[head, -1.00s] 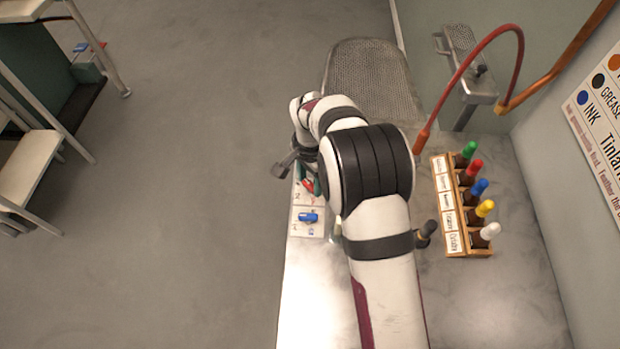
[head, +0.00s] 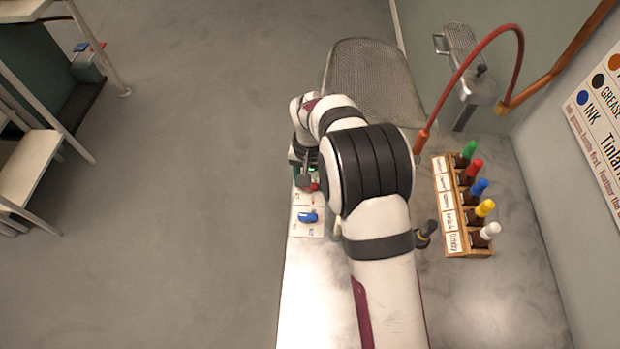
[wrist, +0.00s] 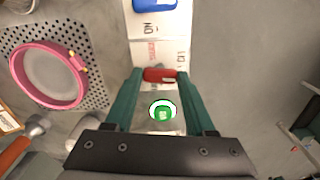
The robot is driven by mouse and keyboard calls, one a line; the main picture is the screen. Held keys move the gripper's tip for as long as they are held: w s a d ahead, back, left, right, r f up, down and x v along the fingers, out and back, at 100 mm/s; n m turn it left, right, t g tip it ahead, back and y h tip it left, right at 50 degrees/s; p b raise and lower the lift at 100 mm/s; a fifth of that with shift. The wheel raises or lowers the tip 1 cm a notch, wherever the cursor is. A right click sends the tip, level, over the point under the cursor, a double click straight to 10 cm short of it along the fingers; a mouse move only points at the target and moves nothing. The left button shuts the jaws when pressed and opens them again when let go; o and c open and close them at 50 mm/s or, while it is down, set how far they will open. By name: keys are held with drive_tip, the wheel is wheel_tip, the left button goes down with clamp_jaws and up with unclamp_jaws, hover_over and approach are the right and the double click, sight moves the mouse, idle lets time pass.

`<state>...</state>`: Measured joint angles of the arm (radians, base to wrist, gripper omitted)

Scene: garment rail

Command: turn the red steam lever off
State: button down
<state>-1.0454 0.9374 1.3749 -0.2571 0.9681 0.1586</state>
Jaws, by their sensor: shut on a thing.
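The red steam lever (wrist: 160,75) is a short red handle on a white labelled panel. In the wrist view it lies crosswise between the tips of my green gripper fingers (wrist: 160,73), which are shut on it at its two ends. In the head view my gripper (head: 306,175) is at the panel (head: 299,229), and only a bit of red shows beside it. My arm and wrist hide most of the lever there.
A blue lever (head: 308,216) sits on the same panel, close to the red one. A green-lit round light (wrist: 162,111) shows between my fingers. A bottle rack (head: 451,215) stands to the right. A pink hoop (wrist: 48,76) lies on a perforated plate (wrist: 97,92).

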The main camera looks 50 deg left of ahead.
drive_tip(key=shift+n, duration=0.8)
drive_tip(key=shift+c, duration=1.2)
unclamp_jaws()
wheel_tip(320, 180, up, 16)
